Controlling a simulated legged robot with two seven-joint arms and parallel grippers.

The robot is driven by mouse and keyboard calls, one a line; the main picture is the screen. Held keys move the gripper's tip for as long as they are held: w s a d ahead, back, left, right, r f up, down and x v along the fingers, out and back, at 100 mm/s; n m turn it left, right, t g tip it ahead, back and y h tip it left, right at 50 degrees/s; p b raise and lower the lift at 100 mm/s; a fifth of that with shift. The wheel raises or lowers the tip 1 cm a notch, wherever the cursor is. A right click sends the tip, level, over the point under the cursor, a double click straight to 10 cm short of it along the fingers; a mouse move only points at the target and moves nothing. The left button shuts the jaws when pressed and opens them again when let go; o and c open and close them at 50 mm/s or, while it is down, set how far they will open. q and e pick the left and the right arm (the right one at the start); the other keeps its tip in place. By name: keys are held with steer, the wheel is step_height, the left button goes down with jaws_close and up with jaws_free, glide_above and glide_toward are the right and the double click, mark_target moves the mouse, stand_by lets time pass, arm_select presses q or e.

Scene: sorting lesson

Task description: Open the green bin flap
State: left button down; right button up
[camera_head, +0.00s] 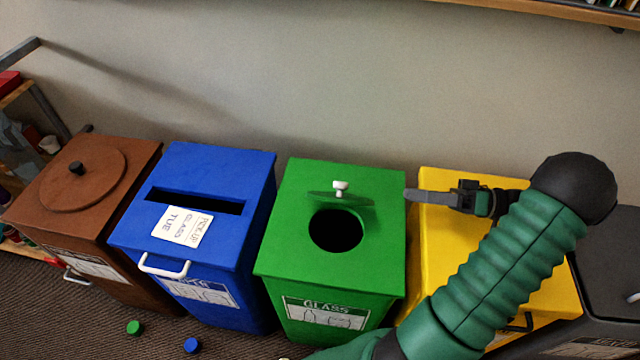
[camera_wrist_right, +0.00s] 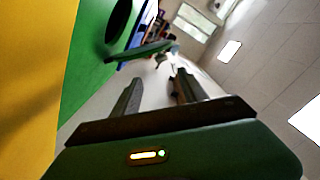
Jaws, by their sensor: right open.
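The green bin (camera_head: 345,270) stands between the blue and yellow bins. Its flap (camera_head: 335,199) with a white knob (camera_head: 341,188) is tilted up behind a round dark hole (camera_head: 336,231). The raised flap also shows in the right wrist view (camera_wrist_right: 140,52), beyond my fingers. My right gripper (camera_head: 412,195) is to the right of the flap, near the bin's right edge, and points left. It is open, with nothing seen between its fingers, and apart from the flap and knob. My left gripper is not in view.
The blue bin (camera_head: 190,262) has a slot, a paper note and a white handle. A brown bin (camera_head: 125,235) stands at left. My right arm crosses the yellow bin (camera_head: 432,260). Green (camera_head: 134,327) and blue (camera_head: 192,345) caps lie on the floor. A wall (camera_head: 300,80) rises behind.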

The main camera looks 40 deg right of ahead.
mark_target(341, 185)
steer(key=b+x, duration=0.3)
steer(key=x, duration=1.3)
steer(key=shift+w+r+b, duration=0.1)
steer(key=shift+w+b, duration=0.05)
steer(key=shift+b, duration=0.15)
steer(key=shift+w+a, duration=0.2)
steer(key=shift+w, duration=0.05)
jaws_close()
stand_by(0.4)
